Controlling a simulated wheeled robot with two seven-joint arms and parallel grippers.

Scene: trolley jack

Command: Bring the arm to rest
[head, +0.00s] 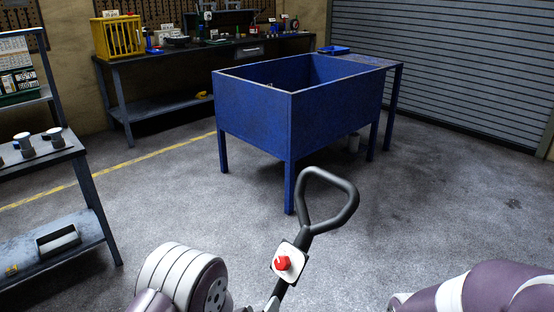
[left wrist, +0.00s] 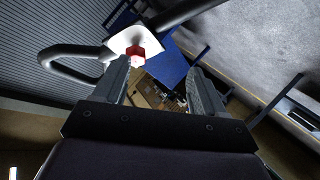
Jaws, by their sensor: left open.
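The trolley jack's dark handle (head: 324,223) rises tilted from the bottom middle of the head view and ends in a loop grip. A white plate (head: 296,252) with a red knob (head: 283,263) sits on its shaft. My left arm (head: 185,280) is at the bottom left of the head view; its fingers are hard to make out there. In the left wrist view my left gripper (left wrist: 163,85) is open with nothing between its fingers. The handle loop (left wrist: 70,58) and red knob (left wrist: 136,52) appear beyond the left-hand finger. The jack's body is hidden.
A blue open-topped bin on legs (head: 255,120) stands behind the handle. A workbench (head: 160,60) with a yellow crate (head: 118,36) lines the back wall. A shelf rack (head: 50,165) is at left. My right arm (head: 480,290) shows bottom right. Floor at right is clear.

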